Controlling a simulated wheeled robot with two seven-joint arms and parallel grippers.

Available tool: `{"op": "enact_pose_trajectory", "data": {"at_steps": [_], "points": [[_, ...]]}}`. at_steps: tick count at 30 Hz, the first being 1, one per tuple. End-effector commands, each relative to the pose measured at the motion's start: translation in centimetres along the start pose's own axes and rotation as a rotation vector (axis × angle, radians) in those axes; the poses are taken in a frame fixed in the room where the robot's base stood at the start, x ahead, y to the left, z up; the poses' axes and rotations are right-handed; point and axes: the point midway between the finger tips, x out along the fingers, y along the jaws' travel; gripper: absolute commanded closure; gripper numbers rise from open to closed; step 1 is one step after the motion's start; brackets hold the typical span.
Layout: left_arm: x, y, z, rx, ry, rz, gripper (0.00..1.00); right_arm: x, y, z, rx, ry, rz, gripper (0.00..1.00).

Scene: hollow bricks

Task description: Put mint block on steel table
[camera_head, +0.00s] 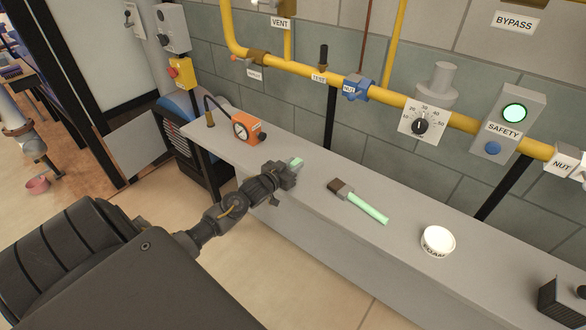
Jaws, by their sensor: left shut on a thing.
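The mint block (297,161) is a small pale green piece at the tip of my left gripper (291,167). My left gripper is shut on it, and the fingers hide most of the block. My right gripper is not in view.
A brush with a mint handle (368,208) lies right of the gripper. A white round tub (437,240) and a dark box (562,303) stand further right. An orange gauge (247,129) stands behind left. Yellow pipes (387,95) run along the wall.

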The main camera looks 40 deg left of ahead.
Motion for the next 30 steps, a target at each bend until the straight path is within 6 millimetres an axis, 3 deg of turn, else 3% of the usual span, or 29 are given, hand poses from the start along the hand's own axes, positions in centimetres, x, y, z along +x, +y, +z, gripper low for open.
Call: {"op": "enact_pose_trajectory", "data": {"at_steps": [3, 15, 16, 20, 30], "points": [[0.2, 0.0, 1.2, 0.000, 0.001, -0.001, 0.95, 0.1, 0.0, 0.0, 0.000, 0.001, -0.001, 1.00], [0.2, 0.0, 1.8, 0.000, 0.002, 0.000, 0.95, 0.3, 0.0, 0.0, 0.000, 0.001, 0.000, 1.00], [0.2, 0.0, 1.7, 0.001, 0.002, 0.000, 0.71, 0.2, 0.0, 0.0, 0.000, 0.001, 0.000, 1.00], [0.2, 0.0, 1.7, 0.001, 0.002, 0.000, 0.54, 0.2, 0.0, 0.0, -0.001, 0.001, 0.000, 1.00], [0.2, 0.0, 1.3, 0.001, 0.002, 0.000, 0.52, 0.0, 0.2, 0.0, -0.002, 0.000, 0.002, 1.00]]}}
